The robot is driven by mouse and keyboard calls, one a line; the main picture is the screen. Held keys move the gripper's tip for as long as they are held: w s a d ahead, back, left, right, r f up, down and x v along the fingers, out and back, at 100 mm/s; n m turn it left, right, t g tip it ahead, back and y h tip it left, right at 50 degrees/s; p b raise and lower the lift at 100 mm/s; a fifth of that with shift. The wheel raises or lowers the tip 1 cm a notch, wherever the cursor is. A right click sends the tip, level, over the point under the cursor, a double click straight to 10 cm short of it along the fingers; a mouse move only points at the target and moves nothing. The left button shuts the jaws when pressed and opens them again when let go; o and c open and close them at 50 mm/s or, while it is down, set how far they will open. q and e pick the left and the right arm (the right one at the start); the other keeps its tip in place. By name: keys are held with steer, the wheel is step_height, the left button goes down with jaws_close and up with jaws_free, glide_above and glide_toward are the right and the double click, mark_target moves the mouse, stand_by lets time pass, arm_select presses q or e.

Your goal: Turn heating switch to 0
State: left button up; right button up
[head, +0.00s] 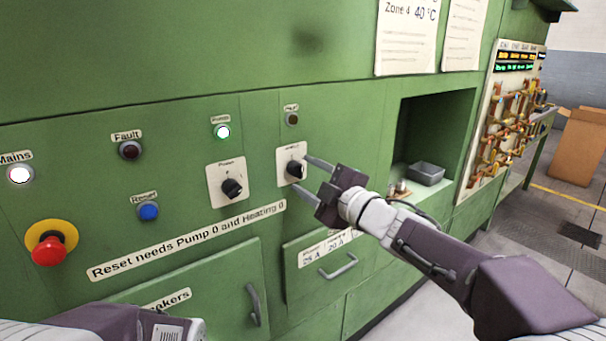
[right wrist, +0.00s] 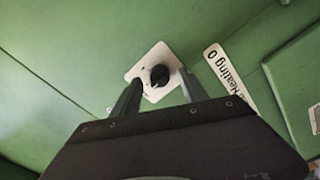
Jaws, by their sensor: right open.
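The heating switch (head: 295,169) is a black rotary knob on a white plate (head: 284,161) on the green panel. My right gripper (head: 302,175) is open in front of it, one finger above and one below the knob in the head view. In the right wrist view the knob (right wrist: 160,76) lies between the two spread fingertips (right wrist: 160,80). I cannot tell whether they touch it or exactly where the knob points. Only part of my left arm shows at the bottom left; its gripper is out of view.
The pump switch (head: 232,188) is left of the heating switch, with a lit pump lamp (head: 222,132) above. A blue reset button (head: 148,211) and red emergency stop (head: 48,250) are farther left. A drawer handle (head: 338,267) protrudes below.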

steer(key=v, duration=0.7)
steer(key=shift+s+p, duration=0.15)
steer(key=shift+p, duration=0.25)
steer(key=shift+d, duration=0.1)
